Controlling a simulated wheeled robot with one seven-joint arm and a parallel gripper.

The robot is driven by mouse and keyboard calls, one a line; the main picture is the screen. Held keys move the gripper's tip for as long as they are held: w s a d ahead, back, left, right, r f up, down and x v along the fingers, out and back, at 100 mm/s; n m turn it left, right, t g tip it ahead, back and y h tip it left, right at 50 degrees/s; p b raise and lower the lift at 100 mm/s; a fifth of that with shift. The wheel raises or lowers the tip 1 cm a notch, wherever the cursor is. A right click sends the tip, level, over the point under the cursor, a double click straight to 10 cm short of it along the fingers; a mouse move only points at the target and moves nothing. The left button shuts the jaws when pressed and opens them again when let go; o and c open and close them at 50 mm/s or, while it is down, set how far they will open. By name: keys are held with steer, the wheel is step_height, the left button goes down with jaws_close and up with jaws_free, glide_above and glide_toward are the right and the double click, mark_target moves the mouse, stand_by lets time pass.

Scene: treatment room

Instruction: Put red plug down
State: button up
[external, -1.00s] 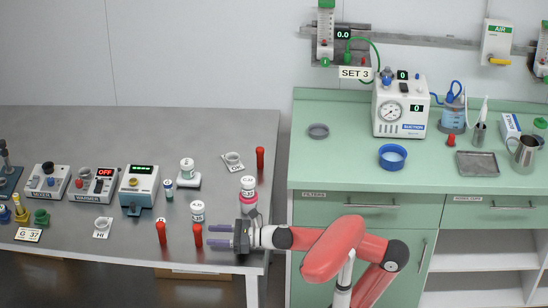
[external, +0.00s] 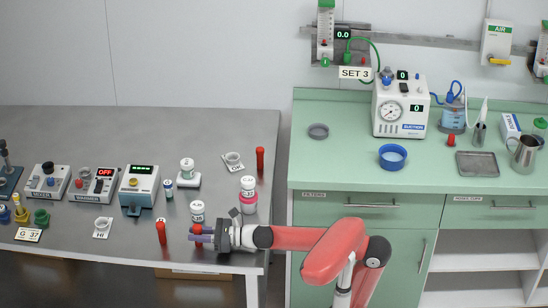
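A small red plug-like piece (external: 451,140) stands on the green counter at the right, well away from my gripper. Two similar red pieces stand apart on the table, one just left of my fingers (external: 161,232) and one farther back (external: 260,160).
White-capped jars (external: 197,211) and a pink-and-white jar (external: 249,195) stand close behind my gripper. Small devices, including a white one with a green display (external: 139,188), fill the table's left. The grey tabletop (external: 200,128) is clear at the back.

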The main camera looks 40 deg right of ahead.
jaws_close()
